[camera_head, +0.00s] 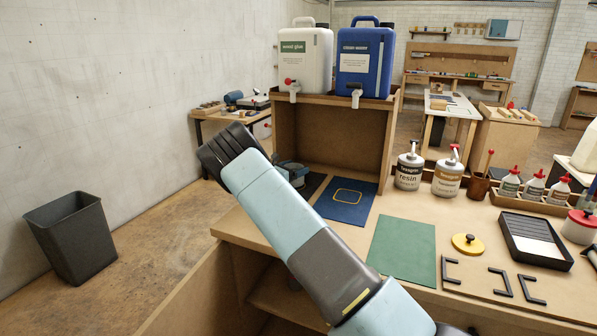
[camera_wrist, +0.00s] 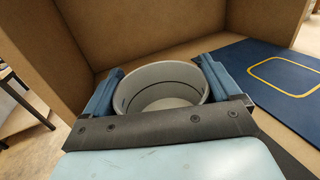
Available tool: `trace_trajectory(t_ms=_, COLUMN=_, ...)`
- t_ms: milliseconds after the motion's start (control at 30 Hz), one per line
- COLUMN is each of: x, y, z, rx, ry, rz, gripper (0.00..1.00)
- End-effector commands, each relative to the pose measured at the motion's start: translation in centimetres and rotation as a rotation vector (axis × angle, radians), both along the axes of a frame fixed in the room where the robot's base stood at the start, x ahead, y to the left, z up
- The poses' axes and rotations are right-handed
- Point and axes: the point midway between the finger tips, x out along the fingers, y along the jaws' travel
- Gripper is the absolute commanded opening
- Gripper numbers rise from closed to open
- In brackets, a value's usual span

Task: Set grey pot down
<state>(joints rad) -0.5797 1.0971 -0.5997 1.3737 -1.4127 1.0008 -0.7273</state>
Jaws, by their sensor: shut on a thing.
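The grey pot (camera_wrist: 160,75) shows in the wrist view, round and open-topped, with a dark line around its inner wall. My gripper (camera_wrist: 162,88) is shut on it, one blue finger on each side. In the head view my gripper (camera_head: 292,172) shows partly behind my arm, at the open front of the wooden stand. The pot cannot be made out there. Whether the pot's base touches the surface below is hidden.
The wooden stand (camera_head: 336,98) bears a white glue jug (camera_head: 306,62) and a blue water jug (camera_head: 364,64). A blue mat with a yellow outline (camera_head: 346,198) lies right of my gripper. A green mat (camera_head: 402,248) is clear. Resin cans (camera_head: 409,170) stand further right.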

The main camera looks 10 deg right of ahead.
Motion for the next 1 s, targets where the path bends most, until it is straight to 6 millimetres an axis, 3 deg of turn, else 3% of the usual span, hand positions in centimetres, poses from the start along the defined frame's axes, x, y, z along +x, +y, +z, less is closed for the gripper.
trace_trajectory(t_ms=100, x=0.0, y=-0.1, z=-1.0, rx=0.000, ry=-0.001, rz=-0.001, gripper=0.53)
trace_trajectory(t_ms=367, x=0.0, y=-0.1, z=-1.0, rx=0.000, ry=-0.001, rz=-0.001, gripper=0.53)
trace_trajectory(t_ms=400, x=0.0, y=-0.1, z=-1.1, rx=0.001, ry=-0.001, rz=-0.001, gripper=0.91)
trace_trajectory(t_ms=500, x=0.0, y=-0.2, z=-1.1, rx=0.001, ry=-0.001, rz=-0.002, gripper=1.00)
trace_trajectory(t_ms=767, x=-0.1, y=-0.1, z=-1.0, rx=0.001, ry=-0.001, rz=-0.002, gripper=1.00)
trace_trajectory(t_ms=1000, x=-1.5, y=2.3, z=-1.0, rx=0.001, ry=-0.001, rz=0.000, gripper=1.00)
